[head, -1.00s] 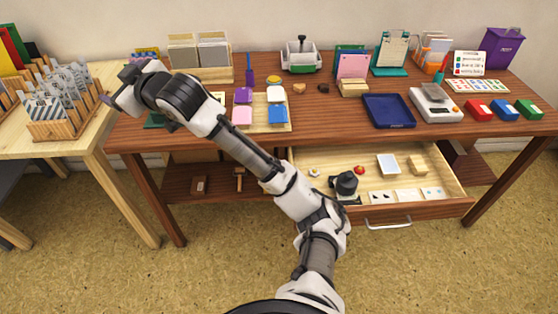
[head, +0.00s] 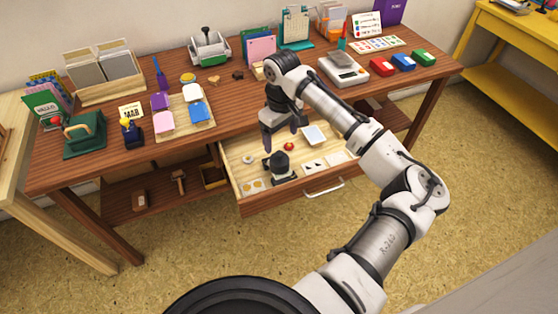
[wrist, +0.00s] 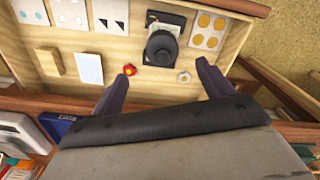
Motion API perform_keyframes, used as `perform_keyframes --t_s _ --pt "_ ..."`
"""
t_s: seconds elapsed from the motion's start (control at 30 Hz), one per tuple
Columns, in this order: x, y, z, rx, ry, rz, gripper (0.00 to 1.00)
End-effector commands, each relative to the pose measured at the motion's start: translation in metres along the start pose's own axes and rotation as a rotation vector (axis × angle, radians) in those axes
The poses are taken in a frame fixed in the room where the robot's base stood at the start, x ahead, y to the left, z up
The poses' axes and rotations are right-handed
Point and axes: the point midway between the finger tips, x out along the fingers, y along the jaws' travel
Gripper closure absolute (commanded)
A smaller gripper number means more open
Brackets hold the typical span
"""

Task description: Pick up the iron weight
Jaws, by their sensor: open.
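The iron weight (head: 279,165), dark with a round knob on top, stands upright in the open drawer (head: 290,196) of the desk. In the wrist view the iron weight (wrist: 161,48) is near the top centre, on or in front of a dark flat square. My gripper (head: 281,140) is open and empty above the drawer, pointing down. In the wrist view its fingertips (wrist: 166,67) are spread wide, and the weight appears beyond them, between their lines. No contact shows.
A small red-topped item (wrist: 130,70) and a small pale knob (wrist: 184,76) lie near the fingertips. Printed cards (wrist: 208,30) and a pale blue pad (wrist: 89,68) share the drawer. A scale (head: 344,70) stands on the desktop.

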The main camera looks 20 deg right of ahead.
Motion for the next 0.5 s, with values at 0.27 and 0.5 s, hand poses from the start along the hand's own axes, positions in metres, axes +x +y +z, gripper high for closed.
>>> perform_keyframes --t_s 0.27,0.5 --pt "0.044 0.000 -0.001 -0.001 0.002 0.001 0.21" --pt "0.061 -0.002 -0.002 -0.001 0.001 0.002 0.21"
